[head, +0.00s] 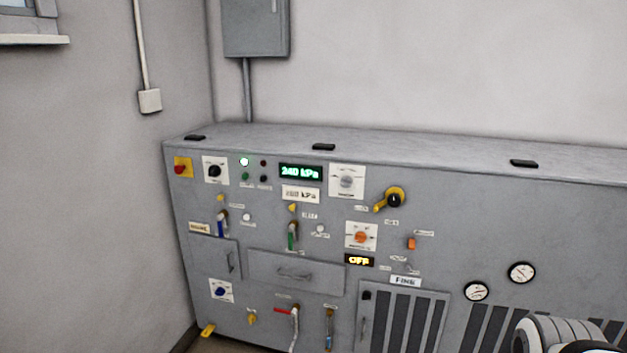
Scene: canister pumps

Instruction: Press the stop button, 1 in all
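A grey control cabinet (440,230) stands against the back wall. A red mushroom button on a yellow plate (181,168) sits at its upper left corner. Further right, a small green button (245,176) and a small dark button (264,179) sit side by side under a lit green lamp (244,161) and an unlit dark red lamp (263,163). The labels under these buttons are too small to read, so I cannot tell which is marked stop. White rounded parts of my arm show at the bottom right, away from these buttons. My gripper is not in view.
A green display (300,172) reads 240 kPa and an amber one (359,261) reads OFF. A yellow-handled knob (391,199), several levers and a drawer handle (295,275) stick out from the front. The air before the upper left panel looks clear.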

